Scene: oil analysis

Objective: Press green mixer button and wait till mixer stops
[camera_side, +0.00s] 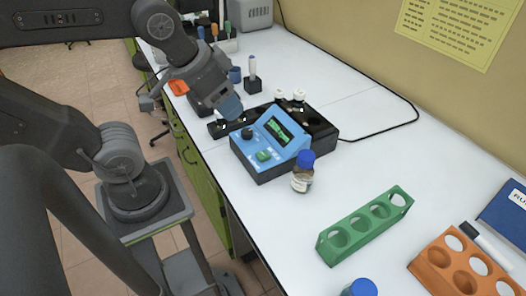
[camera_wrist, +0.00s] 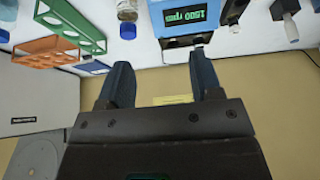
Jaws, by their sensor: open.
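The blue mixer (camera_side: 286,151) stands on the white bench, and its green button (camera_side: 263,155) is on the sloped front panel beside a black knob (camera_side: 247,133). Its lit green display (camera_side: 278,131) appears upside down in the wrist view (camera_wrist: 186,16), where it seems to read 1500 rpm. The green button is not visible in the wrist view. My gripper (camera_side: 231,108) is just above and behind the mixer's left side in the side view, apart from the button. In the wrist view my gripper (camera_wrist: 161,78) has its two fingers spread with nothing between them.
A blue-capped bottle (camera_side: 302,178) stands close to the mixer's right side. Two white-capped bottles (camera_side: 299,97) are behind it at the black mixer platform (camera_side: 319,127). A green rack (camera_side: 354,232) and an orange rack (camera_side: 437,258) lie to the right. Bench between them is clear.

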